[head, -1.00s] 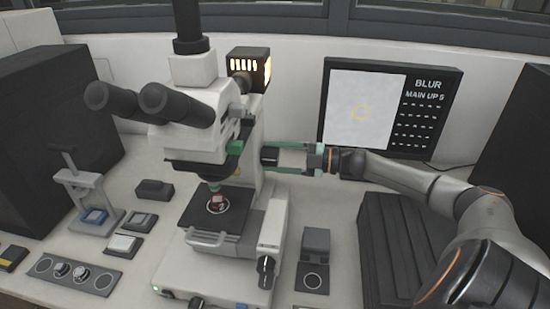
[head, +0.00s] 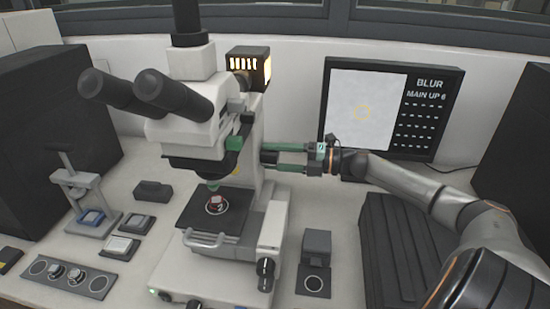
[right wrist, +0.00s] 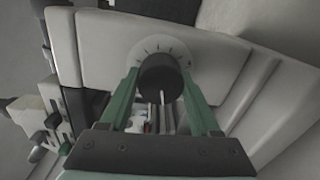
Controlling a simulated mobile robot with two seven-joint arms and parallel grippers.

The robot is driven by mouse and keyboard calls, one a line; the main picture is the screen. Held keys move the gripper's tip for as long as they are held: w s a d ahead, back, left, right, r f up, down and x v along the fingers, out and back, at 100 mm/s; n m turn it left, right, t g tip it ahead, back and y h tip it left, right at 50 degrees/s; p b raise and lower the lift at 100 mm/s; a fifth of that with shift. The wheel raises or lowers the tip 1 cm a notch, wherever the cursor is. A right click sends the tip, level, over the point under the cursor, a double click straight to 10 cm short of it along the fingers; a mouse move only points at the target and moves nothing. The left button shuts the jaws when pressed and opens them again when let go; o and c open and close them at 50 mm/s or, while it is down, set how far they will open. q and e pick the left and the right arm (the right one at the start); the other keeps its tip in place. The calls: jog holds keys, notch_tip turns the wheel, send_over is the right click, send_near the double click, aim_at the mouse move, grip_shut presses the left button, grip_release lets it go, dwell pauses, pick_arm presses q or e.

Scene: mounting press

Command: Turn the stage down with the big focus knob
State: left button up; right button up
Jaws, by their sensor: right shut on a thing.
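The white microscope (head: 205,135) stands in the middle of the bench. Its big focus knob (right wrist: 160,76), black with a pale marked dial behind it, is on the right side of the body. My right gripper (head: 270,158) comes in from the right, its green fingers shut on the knob from both sides. In the head view the fingers partly hide the knob. The monitor (head: 437,125) reads "BLUR" and "MAIN UP 6", with a faint yellow ring. My left gripper is not in view.
A smaller black knob (head: 265,268) sits low on the microscope's right side. A grey block device (head: 316,248) stands right of it. A small press (head: 75,185), switches and a knob panel (head: 70,277) are at the left.

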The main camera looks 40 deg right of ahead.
dwell(0.3)
jog(key=o, duration=1.4)
jog(key=shift+s+d, duration=0.1)
jog(key=shift+s, duration=0.05)
jog(key=shift+s+d+f, duration=0.1)
jog(key=shift+s+d, duration=0.3)
jog(key=shift+s, duration=0.05)
jog(key=p+v, duration=0.1)
jog(key=v, duration=1)
